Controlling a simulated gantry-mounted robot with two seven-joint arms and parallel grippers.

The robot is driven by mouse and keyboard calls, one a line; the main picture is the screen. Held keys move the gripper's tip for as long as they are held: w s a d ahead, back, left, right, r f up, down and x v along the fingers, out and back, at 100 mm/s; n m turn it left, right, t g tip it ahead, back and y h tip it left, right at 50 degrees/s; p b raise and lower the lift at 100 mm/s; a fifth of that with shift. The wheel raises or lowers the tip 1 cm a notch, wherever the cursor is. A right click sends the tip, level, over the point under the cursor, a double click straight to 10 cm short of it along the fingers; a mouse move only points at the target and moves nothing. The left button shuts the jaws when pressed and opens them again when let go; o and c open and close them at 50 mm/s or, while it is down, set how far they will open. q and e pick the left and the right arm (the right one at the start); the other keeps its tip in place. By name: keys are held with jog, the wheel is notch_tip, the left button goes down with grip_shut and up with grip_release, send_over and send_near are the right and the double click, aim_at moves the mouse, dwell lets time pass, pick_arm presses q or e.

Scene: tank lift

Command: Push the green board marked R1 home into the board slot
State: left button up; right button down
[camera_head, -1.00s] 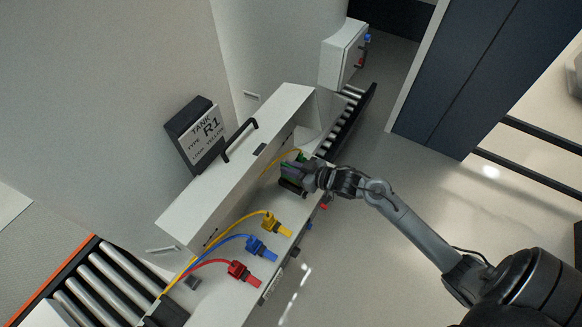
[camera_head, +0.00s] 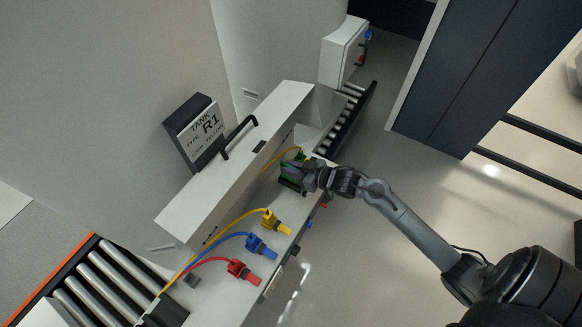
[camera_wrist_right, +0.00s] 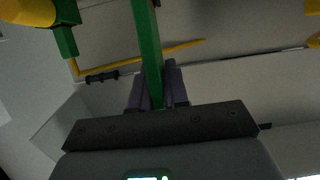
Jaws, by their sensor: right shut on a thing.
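The board slot cannot be made out clearly, so I cannot tell how deep the board sits. My left gripper is not in view.
Yellow (camera_head: 276,223), blue (camera_head: 261,247) and red (camera_head: 243,271) plugs with cables stand along the cabinet's front ledge. A green connector (camera_wrist_right: 65,38) with a yellow part is close to the board. Roller conveyors (camera_head: 95,285) lie at both ends.

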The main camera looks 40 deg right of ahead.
aim_at(291, 181)
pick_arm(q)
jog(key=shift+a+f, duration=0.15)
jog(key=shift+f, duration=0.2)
pick_arm(e)
jog(key=shift+f, duration=0.6)
pick_arm(q)
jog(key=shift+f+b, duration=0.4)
jog(key=shift+b, duration=0.35)
pick_arm(e)
jog(key=shift+f, duration=0.9)
jog(key=c, duration=1.1)
grip_release()
jog(key=shift+o, duration=0.2)
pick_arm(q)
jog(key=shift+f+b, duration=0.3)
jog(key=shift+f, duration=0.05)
pick_arm(e)
jog(key=v, duration=1.1)
jog(key=shift+w, duration=0.15)
